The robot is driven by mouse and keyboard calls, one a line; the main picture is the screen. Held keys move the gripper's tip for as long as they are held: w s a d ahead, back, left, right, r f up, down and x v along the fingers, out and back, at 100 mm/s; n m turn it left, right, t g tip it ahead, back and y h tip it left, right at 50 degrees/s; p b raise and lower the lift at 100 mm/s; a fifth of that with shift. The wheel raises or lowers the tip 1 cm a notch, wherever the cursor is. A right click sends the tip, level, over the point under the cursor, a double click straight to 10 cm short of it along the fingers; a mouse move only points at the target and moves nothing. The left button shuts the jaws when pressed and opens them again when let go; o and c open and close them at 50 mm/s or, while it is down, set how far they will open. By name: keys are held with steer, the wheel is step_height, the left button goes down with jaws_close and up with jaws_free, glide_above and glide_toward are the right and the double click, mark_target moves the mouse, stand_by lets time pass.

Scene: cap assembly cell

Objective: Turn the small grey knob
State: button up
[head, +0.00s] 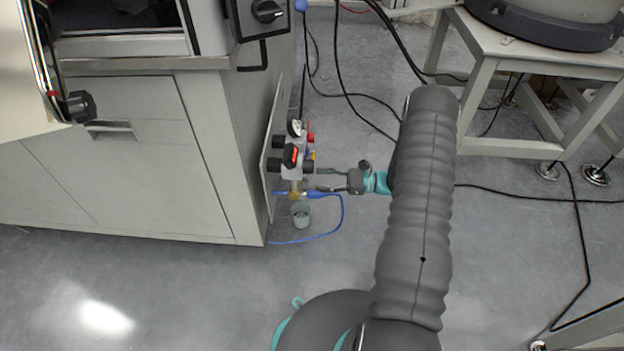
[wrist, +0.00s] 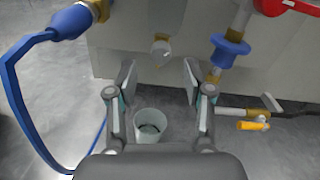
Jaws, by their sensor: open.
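A small grey knob (wrist: 161,47) on a brass stem shows in the wrist view, on the pale panel at the upper middle. My gripper (wrist: 160,80) is open and empty. Its two fingertips stand apart to the left and right of the knob's line, and the knob appears just beyond them, apart from both. In the head view my gripper (head: 320,180) reaches left toward the valve assembly beside the cabinet. I cannot make out the small knob there.
A blue hose fitting (wrist: 70,22), a blue collar (wrist: 230,50), a red handle (wrist: 285,5) and a yellow-handled valve (wrist: 253,126) surround the gripper. A grey cup (wrist: 150,126) is below. The cabinet (head: 150,175) stands left; open floor (head: 180,290) lies in front.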

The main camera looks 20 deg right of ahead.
mark_target(305, 179)
steer(key=x, duration=0.4)
steer(key=shift+a, duration=0.15)
jaws_close()
